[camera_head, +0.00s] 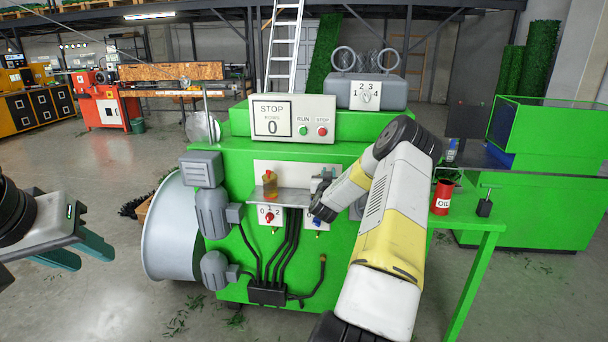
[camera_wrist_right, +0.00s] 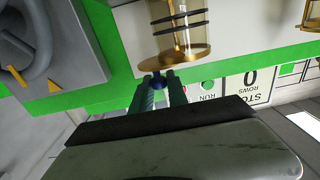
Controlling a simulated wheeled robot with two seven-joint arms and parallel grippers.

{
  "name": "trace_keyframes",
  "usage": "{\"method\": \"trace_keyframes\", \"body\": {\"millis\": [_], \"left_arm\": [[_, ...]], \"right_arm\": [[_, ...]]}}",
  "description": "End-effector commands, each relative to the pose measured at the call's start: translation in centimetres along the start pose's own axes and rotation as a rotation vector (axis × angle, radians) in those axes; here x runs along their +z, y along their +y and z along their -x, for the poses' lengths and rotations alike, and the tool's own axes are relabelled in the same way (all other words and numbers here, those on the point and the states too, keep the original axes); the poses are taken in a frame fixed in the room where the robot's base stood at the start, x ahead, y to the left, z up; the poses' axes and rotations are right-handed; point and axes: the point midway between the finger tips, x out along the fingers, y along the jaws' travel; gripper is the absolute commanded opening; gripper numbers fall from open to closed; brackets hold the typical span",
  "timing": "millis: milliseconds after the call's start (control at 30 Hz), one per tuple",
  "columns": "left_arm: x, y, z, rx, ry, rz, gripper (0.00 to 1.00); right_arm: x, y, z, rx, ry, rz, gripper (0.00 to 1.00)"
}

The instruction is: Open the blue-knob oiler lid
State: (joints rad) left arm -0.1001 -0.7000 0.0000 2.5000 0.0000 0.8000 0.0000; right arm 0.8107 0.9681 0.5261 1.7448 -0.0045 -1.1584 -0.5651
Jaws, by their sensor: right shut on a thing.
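The oiler (camera_wrist_right: 178,30) is a clear cup with dark bands and a gold lid; it appears upside down in the right wrist view. Its blue knob (camera_wrist_right: 158,82) sits on the lid between the teal fingertips of my right gripper (camera_wrist_right: 160,90), which is shut on it. The lid (camera_wrist_right: 190,55) looks seated on the cup. In the head view my right arm hides this oiler. My left gripper (camera_head: 80,252) is at the far left, its teal fingers apart and empty, away from the machine.
An amber oiler (camera_head: 270,184) stands on the grey shelf left of my right arm. Below it is a red-knob dial (camera_head: 268,216). A red oil can (camera_head: 442,196) stands on the green side table. The control box (camera_head: 288,118) is above.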

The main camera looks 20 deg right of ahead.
Motion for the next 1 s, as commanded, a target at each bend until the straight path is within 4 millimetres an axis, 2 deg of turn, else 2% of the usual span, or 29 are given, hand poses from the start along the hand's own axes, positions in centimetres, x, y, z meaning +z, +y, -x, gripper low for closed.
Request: {"method": "trace_keyframes", "body": {"millis": [600,1000], "left_arm": [[0.0,0.0,0.0,0.0,0.0,0.0,0.36],[0.0,0.0,0.0,0.0,0.0,0.0,0.36]], "right_arm": [[0.2,1.6,-2.3,-0.514,-0.001,0.005,0.0],[0.1,1.6,-3.2,-0.711,0.0,0.002,0.0]]}}
